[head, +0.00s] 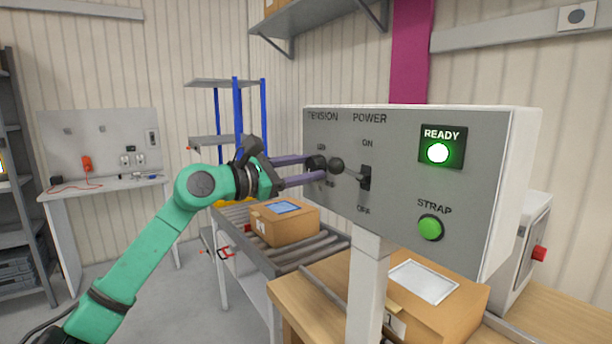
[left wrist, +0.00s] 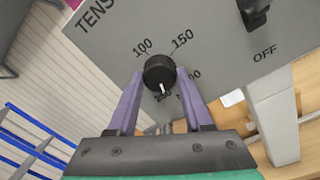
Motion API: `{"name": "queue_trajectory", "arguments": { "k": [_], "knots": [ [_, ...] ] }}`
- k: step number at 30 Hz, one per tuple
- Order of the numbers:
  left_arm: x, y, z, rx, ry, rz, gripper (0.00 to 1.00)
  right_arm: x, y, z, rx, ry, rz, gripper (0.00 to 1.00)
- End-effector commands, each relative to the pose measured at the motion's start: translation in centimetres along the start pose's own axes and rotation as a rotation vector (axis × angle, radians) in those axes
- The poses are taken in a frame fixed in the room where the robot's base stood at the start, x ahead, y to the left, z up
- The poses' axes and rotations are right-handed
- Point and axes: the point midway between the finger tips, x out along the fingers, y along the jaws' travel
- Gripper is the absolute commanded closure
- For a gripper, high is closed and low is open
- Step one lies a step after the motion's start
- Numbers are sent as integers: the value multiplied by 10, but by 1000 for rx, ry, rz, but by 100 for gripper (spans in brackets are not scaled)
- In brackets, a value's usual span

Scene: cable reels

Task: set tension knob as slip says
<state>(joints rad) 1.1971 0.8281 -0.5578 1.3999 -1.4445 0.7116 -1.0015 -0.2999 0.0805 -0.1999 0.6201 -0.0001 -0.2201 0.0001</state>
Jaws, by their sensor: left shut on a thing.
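The black tension knob (head: 316,163) sits on the left of the grey control panel (head: 466,205). In the left wrist view the knob (left wrist: 159,72) has a white pointer mark directed down the picture, at a number partly hidden below it. The numbers 100 and 150 show above the knob; another at its right is partly covered. My left gripper (head: 319,171) is shut on the knob, one purple finger on each side in the left wrist view (left wrist: 160,85). A pale sheet (head: 423,282) lies on the near carton; its writing is unreadable. My right gripper is out of view.
A carton (head: 285,226) with a bluish label sits on the rollers behind; another carton (head: 450,318) is below the panel.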

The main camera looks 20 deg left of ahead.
Motion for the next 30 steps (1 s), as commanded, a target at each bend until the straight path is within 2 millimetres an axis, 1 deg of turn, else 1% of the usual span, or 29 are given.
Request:
{"name": "queue_trajectory", "arguments": {
  "k": [1, 6, 12, 28, 29, 30],
  "knots": [
    [1, -3, -5, 31, 5, -6, 100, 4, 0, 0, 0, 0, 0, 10],
    [1, -3, -5, 128, 2, -5, 100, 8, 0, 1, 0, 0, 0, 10],
    [1, -3, -4, 195, -1, -6, 100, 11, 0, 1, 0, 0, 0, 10],
    [1, -2, -3, 220, -2, -6, 100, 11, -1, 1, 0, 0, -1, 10],
    [1, -2, -3, 220, -2, -6, 38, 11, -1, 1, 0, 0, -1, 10],
    [1, -2, -3, 220, -3, -5, 23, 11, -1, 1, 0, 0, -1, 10]
  ]
}}
